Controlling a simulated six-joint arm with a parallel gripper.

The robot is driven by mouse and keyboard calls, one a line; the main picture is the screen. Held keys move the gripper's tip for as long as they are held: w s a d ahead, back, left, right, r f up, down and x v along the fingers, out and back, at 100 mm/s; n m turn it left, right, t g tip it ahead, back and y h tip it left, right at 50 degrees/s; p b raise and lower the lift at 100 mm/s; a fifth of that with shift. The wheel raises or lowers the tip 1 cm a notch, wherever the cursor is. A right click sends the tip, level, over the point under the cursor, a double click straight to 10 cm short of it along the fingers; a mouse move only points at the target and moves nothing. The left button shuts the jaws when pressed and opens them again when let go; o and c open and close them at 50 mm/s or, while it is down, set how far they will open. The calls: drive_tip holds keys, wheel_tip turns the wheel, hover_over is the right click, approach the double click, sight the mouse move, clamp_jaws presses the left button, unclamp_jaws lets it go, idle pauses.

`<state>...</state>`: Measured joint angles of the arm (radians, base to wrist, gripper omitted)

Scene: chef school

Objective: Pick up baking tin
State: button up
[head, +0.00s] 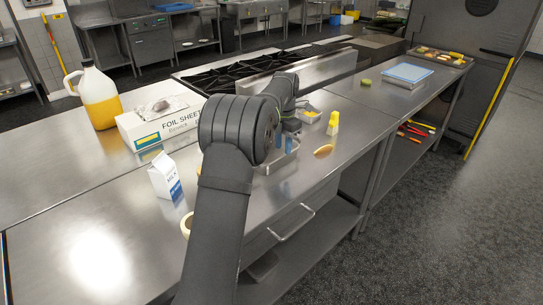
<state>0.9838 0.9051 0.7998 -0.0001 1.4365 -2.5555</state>
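A shallow metal tin (287,158), which looks like the baking tin, sits on the steel counter just beyond my arm. My gripper (291,126) is at the end of my arm, above or beside this tin. Its fingers are mostly hidden behind my wrist, so I cannot tell whether they are open or touch the tin. A blue-topped rectangular tin or box (407,74) lies farther off on the right counter.
Close by are a yellow-topped shaker (333,123), a small tray with yellow contents (310,116), a tan oval item (323,150), a milk carton (165,177) and a foil box (160,125). An orange-filled jug (98,97) stands left.

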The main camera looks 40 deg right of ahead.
sight(283, 165)
drive_tip(key=shift+s+a+f, duration=0.15)
drive_tip(key=shift+s+f, duration=0.05)
drive_tip(key=shift+f, duration=1.15)
drive_tip(key=shift+s+a+f, duration=0.15)
drive_tip(key=shift+f, duration=1.2)
clamp_jaws()
